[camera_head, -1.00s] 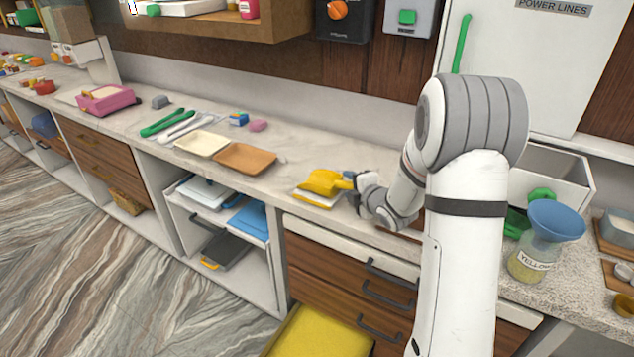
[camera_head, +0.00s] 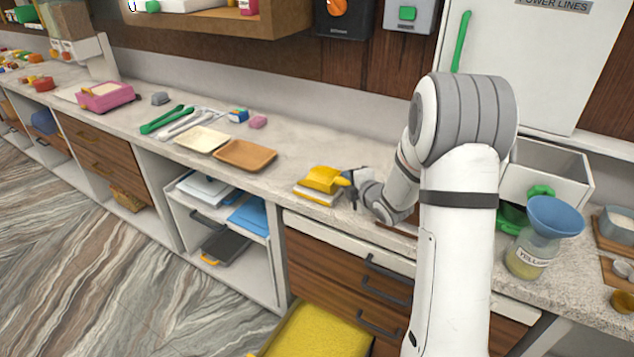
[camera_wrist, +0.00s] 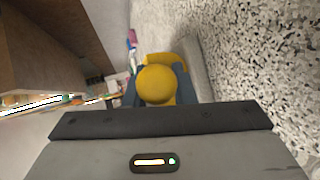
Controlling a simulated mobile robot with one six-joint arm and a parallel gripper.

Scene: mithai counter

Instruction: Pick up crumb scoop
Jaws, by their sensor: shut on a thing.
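The yellow crumb scoop (camera_head: 322,179) is over the counter near its front edge, just left of my gripper (camera_head: 353,187) in the head view. My gripper is shut on the scoop's handle. In the wrist view the rounded yellow handle end (camera_wrist: 156,84) sits between the two dark fingers of my gripper (camera_wrist: 158,92), and part of the scoop body shows beyond it. A pale block with a yellow part (camera_head: 316,196) lies right under the scoop. I cannot tell whether the scoop touches it.
A brown tray (camera_head: 245,154) and a cream tray (camera_head: 203,140) lie to the left. Green tongs (camera_head: 166,119) lie farther left. A jar with a blue funnel (camera_head: 555,217) stands to the right. A yellow-lined drawer (camera_head: 318,335) is open below the counter.

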